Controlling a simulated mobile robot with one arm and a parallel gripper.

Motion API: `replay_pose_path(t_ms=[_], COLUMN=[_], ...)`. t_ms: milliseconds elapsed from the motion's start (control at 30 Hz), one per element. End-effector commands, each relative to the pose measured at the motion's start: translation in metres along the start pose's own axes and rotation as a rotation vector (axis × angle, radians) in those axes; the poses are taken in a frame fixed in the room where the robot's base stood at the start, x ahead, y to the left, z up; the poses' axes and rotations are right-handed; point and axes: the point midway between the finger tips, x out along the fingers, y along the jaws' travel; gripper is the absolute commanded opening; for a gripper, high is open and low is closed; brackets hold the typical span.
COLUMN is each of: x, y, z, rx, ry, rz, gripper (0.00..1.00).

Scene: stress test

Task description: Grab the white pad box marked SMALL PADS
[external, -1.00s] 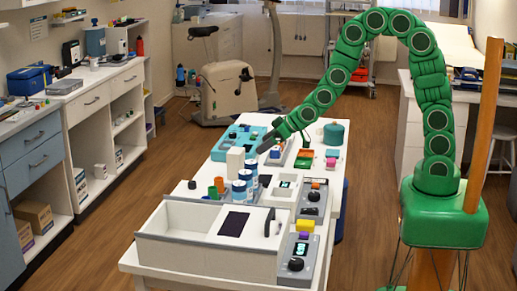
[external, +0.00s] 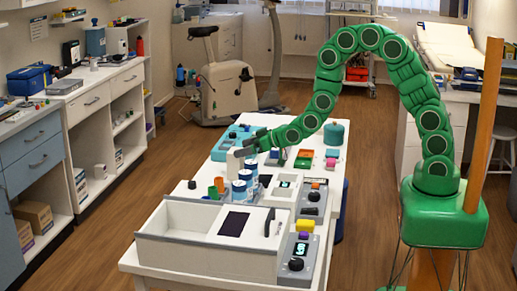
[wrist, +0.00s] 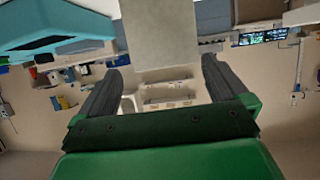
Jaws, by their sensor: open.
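A plain white upright box (external: 234,163) stands on the white table beside the blue-banded cans; no lettering on it is readable. It appears as a pale grey block (wrist: 160,30) at the top middle of the wrist view. My gripper (external: 246,148) is at the box's upper right in the external view and hides part of it. In the wrist view my two dark fingers (wrist: 162,66) are spread apart, with the box ahead and between their lines. Whether a finger touches the box cannot be told.
White cans with blue bands (external: 239,191) stand close in front of the box. An orange cup (external: 219,184) is to their left. A teal case (external: 226,143) lies behind, also in the wrist view (wrist: 55,30). A large white divided tray (external: 180,215) fills the table's near part.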

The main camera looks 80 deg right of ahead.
Motion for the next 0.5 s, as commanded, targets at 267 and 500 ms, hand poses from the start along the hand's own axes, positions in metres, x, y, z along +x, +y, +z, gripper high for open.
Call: replay_pose_path(t_ms=[267, 500], x=[0.011, 0.032], y=[-0.002, -0.007], z=[0.002, 0.006], rx=[0.000, 0.000], ry=[-0.003, -0.007], rz=[-0.001, -0.002], gripper=[1.00, 1.00])
